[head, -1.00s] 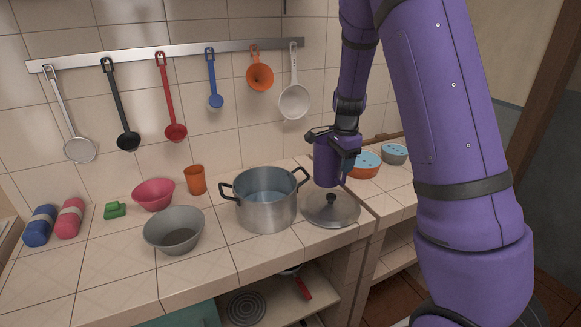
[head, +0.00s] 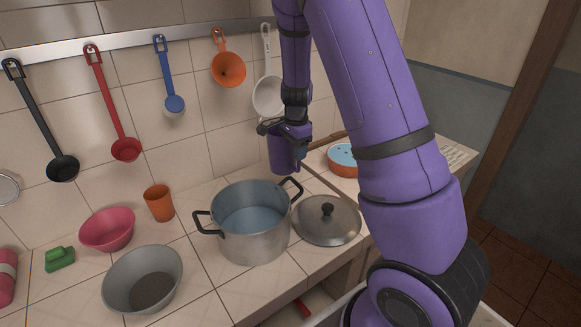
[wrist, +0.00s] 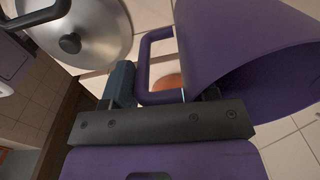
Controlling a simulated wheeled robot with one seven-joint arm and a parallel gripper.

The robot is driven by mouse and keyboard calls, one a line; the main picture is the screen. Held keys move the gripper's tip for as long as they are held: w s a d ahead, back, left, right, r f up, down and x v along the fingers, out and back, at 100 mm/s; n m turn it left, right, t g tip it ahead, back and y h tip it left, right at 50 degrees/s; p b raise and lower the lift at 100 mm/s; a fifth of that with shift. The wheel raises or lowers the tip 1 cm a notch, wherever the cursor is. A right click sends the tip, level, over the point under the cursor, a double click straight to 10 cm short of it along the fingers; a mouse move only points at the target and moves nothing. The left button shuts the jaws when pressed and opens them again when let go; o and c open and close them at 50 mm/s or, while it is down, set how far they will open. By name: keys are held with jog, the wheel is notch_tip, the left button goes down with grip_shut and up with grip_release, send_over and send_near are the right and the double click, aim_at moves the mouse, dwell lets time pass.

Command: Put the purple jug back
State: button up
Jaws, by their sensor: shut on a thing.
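The purple jug (head: 283,157) is in my gripper (head: 286,131), behind the pot's right handle in the head view. In the wrist view the jug (wrist: 235,40) fills the upper right, its open mouth facing right. Its loop handle (wrist: 146,62) runs down to the jaws of my gripper (wrist: 165,93), which are shut on it. The dark wrist parts and the arm hide part of the jug in the head view. I cannot tell whether its base touches the counter.
A steel pot (head: 258,243) holding bluish liquid and a lid (head: 330,232) stand close to the jug. A grey bowl (head: 170,262), pink bowl (head: 108,244) and orange cup (head: 159,203) are to the left. Utensils hang on the wall rail (head: 140,37). A blue-topped orange dish (head: 343,158) is at right.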

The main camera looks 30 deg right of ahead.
aim_at(295, 168)
jog(key=shift+f, duration=2.95)
jog(key=o, duration=1.2)
jog(key=shift+o, duration=0.2)
jog(key=shift+r, duration=0.1)
jog(key=r, duration=1.2)
jog(key=shift+s, duration=0.3)
jog(key=shift+s+a+r, duration=0.1)
jog(key=shift+a+r, duration=0.05)
jog(key=shift+r, duration=0.15)
jog(key=s+a+r+n+t+y, duration=0.1)
jog(key=s+a+r+n, duration=0.4)
jog(key=s+r, duration=0.3)
jog(key=s+a+r+n+t, duration=0.1)
jog(key=s+a+r+n, duration=0.1)
jog(key=s, duration=0.5)
jog(key=s+a+r+n+t, duration=0.1)
jog(key=s+a+r+n, duration=0.2)
jog(key=s+r+n, duration=0.2)
jog(key=s+a+r+n+t+h, duration=0.1)
jog(key=s+a+r+n, duration=0.2)
jog(key=s+n, duration=0.3)
jog(key=s+r, duration=0.1)
jog(key=s, duration=0.2)
jog(key=shift+s+r+t, duration=0.2)
jog(key=shift+s+t, duration=0.05)
jog(key=shift+t, duration=0.15)
